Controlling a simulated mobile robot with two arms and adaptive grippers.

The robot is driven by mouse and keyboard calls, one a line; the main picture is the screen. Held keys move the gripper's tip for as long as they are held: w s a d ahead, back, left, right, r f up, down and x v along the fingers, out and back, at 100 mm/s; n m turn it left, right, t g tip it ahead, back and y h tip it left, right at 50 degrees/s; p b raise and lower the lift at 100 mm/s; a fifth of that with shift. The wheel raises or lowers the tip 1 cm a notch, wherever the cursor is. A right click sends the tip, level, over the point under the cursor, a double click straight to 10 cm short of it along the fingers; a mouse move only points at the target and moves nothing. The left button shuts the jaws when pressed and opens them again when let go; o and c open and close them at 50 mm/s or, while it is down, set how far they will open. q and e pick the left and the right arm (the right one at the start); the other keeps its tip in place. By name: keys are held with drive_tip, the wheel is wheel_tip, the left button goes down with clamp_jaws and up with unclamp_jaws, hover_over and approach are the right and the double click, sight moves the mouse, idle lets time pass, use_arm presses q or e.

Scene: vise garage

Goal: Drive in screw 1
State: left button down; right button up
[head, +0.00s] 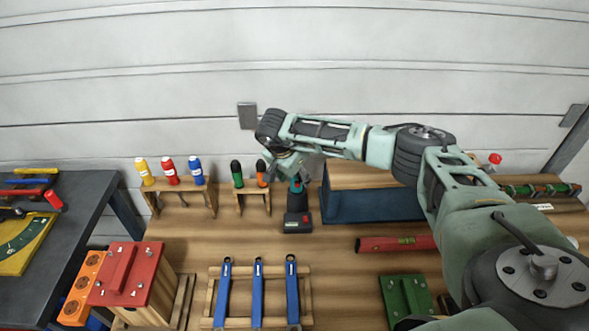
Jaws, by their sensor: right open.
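A teal and black power drill (298,222) stands upright on the wooden workbench, a little left of the middle. My right gripper (291,174) is over the drill's top, with its arm reaching in from the right. It is open, and its fingers partly hide the upper drill. I cannot tell whether they touch it. A red panel with a raised bar (122,275) sits on a wooden block at the front left. Small screws show near its corners, but I cannot tell which is screw 1. My left gripper is out of view.
Blue wrenches (258,290) lie on a wooden rack at the front. Coloured bottles (170,171) and screwdrivers (237,173) stand in racks at the back left. A blue-sided wooden box (365,206), a red tube (395,244) and a green block (406,296) are to the right.

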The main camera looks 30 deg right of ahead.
drive_tip(key=shift+c, duration=0.4)
clamp_jaws()
drive_tip(key=shift+w+r+p, duration=0.1)
drive_tip(key=shift+r+p, duration=3.7)
drive_tip(key=shift+r, duration=3.75)
drive_tip(key=c, duration=0.6)
unclamp_jaws()
clamp_jaws()
